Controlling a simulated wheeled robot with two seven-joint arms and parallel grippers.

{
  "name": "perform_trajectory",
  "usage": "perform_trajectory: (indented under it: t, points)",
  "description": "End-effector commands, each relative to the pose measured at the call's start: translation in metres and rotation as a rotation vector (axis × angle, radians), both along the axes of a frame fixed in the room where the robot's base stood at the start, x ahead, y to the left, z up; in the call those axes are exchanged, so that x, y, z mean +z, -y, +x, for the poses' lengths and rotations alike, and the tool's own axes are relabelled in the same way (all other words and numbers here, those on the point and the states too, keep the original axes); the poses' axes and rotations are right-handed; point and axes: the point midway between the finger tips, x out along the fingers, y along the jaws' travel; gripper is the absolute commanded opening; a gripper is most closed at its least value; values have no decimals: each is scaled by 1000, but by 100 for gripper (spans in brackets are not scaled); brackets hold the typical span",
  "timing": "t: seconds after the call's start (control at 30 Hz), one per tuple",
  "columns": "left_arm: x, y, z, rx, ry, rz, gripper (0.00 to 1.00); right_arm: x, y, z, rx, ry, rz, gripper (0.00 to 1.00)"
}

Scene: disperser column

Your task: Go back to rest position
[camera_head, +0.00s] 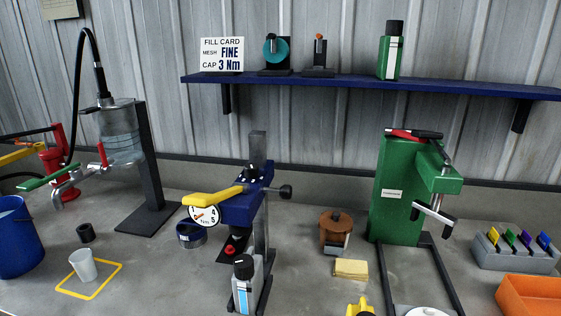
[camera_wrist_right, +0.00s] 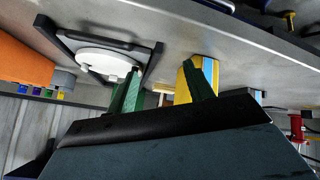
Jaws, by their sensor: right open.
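My right gripper (camera_wrist_right: 163,90) shows in the right wrist view. Its two green fingers stand apart with nothing held between them. A yellow object with a blue and white label (camera_wrist_right: 210,70) lies beyond the finger on the right; whether they touch cannot be told. A white round plate (camera_wrist_right: 105,62) in a black frame lies beyond the finger on the left. Neither gripper shows in the head view, and my left gripper is in no view.
The bench holds a blue press (camera_head: 243,207) with a yellow lever, a green column (camera_head: 396,195), a blue bucket (camera_head: 14,240), a grey cup (camera_head: 83,266), a labelled bottle (camera_head: 244,285) and an orange tray (camera_head: 532,295). A blue shelf (camera_head: 350,84) crosses the back wall.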

Motion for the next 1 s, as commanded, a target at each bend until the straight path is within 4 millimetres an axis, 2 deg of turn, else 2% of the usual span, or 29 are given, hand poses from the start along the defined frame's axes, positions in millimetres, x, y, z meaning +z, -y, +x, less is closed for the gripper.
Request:
perform_trajectory:
  t: [0.03, 0.1, 0.3, 0.4, 0.67, 0.83, 1.0]
  points:
    - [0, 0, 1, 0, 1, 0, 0, -8, -3, -19, -26, -75, 36, 52]
    - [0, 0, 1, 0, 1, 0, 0, -18, -6, -43, -57, -173, 78, 52]
    - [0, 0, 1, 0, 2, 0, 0, -34, -18, -107, -128, -425, 175, 52]
    - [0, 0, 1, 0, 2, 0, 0, -62, -18, -96, -123, -422, 165, 52]
    - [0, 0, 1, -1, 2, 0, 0, -136, -20, -88, -121, -452, 159, 52]
    - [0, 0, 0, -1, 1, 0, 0, -205, -20, -95, -119, -482, 154, 52]
    - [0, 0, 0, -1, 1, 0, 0, -279, -17, -119, -115, -517, 147, 52]
